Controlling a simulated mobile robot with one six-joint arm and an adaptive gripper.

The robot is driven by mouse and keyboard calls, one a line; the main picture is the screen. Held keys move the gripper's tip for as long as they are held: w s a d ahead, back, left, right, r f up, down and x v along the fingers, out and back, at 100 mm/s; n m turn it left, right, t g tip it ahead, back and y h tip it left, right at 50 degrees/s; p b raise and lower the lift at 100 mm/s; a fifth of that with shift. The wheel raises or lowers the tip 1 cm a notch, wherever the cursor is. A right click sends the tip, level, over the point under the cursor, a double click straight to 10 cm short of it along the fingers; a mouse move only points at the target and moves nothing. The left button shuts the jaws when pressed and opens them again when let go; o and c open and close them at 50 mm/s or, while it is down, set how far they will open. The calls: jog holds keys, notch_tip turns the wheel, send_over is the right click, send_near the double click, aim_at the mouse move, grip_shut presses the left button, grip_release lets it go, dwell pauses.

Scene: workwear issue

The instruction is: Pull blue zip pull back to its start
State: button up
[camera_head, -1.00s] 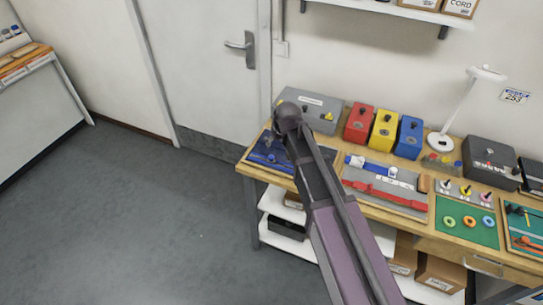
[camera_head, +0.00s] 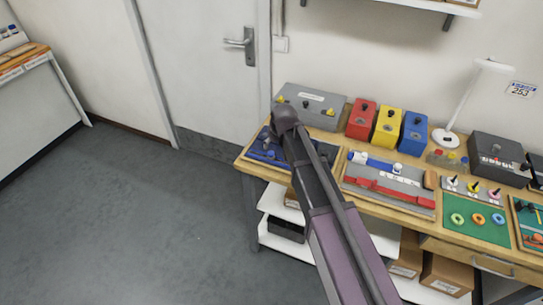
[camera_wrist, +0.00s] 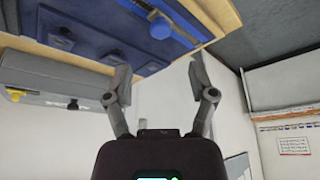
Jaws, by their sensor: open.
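A blue panel (camera_head: 262,148) lies at the left end of the workbench, partly hidden by my arm. The wrist view is tipped over and shows the blue panel (camera_wrist: 88,48) along the top. A round blue piece (camera_wrist: 161,27) sits on a metal strip there; I cannot tell for sure that it is the blue zip pull. My gripper (camera_wrist: 194,70) is open and empty, apart from the panel. In the head view my gripper is hidden behind my arm.
A grey case (camera_head: 312,103) stands behind the panel. Red (camera_head: 361,119), yellow (camera_head: 387,126) and blue (camera_head: 413,132) boxes stand right of it. A board (camera_head: 400,200) with blue and red strips lies right of my arm. The floor at left is clear.

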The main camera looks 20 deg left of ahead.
aim_at(271, 153)
jog(key=shift+b+x, duration=3.2)
jog(key=shift+x, duration=0.6)
grip_shut()
